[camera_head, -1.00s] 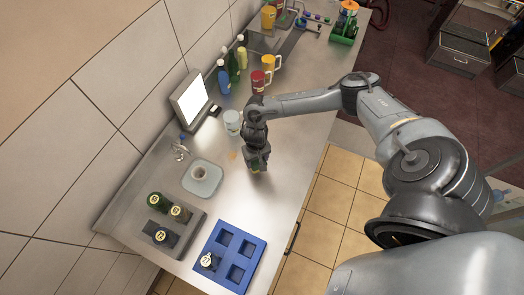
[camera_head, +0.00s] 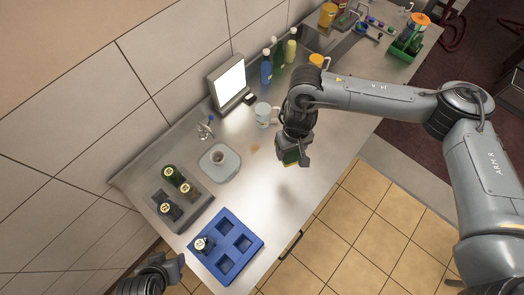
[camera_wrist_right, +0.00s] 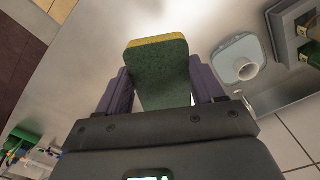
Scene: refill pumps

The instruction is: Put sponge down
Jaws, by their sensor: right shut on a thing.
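A green sponge with a yellow layer (camera_wrist_right: 160,72) is held between the two fingers of my right gripper in the right wrist view.
A blue tray (camera_head: 211,264) with one bottle and a grey rack (camera_head: 157,196) with several bottles stand at front left. A square-based dish (camera_head: 229,169), a mug (camera_head: 263,117) and a lit screen (camera_head: 229,83) are behind. An orange-brown stain (camera_head: 254,149) marks the counter. The middle front is bare.

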